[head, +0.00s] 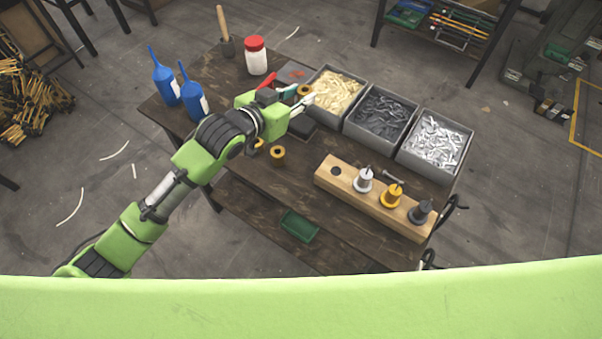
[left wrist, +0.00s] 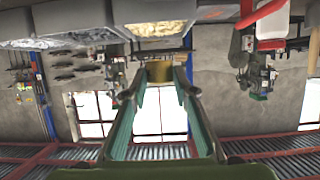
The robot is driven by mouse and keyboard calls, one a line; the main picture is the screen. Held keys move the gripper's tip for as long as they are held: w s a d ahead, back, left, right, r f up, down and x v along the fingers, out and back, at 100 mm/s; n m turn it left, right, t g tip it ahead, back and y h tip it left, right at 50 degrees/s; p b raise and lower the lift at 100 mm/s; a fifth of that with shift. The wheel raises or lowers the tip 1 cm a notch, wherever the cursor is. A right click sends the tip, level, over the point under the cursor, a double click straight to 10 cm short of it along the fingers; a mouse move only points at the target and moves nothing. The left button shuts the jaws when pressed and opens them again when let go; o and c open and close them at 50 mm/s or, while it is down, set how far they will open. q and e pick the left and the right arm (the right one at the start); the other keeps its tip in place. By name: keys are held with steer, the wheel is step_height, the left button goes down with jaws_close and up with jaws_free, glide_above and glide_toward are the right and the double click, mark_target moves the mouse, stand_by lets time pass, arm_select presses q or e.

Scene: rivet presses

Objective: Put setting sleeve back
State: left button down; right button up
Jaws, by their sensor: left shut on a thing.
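My left gripper (head: 309,101) reaches over the table near the front of the cream-filled bin. In the left wrist view its two fingers (left wrist: 160,85) close on a small brass-coloured sleeve (left wrist: 158,71) at their tips. A brass-coloured part (head: 304,90) shows beside the fingers in the head view. The wooden block (head: 325,177) stands at the table's right front. It carries a silver piece (head: 363,181), a yellow piece (head: 391,196) and a dark piece (head: 420,213), with an empty round hole (head: 336,171) at its left end. My right gripper is not in view.
Bins of cream (head: 336,91), dark (head: 380,119) and silver (head: 435,145) parts line the back right. A brass ring (head: 278,153) lies in front of my arm. Blue bottles (head: 166,80), a red-lidded jar (head: 256,58) and a red handle (head: 267,80) stand left.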

arm_select(q)
steer(key=shift+d+r, duration=0.1)
steer(key=shift+d, duration=0.1)
steer(key=p, duration=0.3)
glide_above(295, 182)
steer(key=w, duration=0.1)
step_height(295, 182, down, 8)
steer(key=shift+w+d+f, duration=0.1)
steer(key=shift+f, duration=0.1)
steer(key=f, duration=0.1)
steer(key=s+f, duration=0.1)
steer(key=f, duration=0.1)
steer(key=shift+f, duration=0.7)
steer(key=c, duration=1.9)
jaws_free()
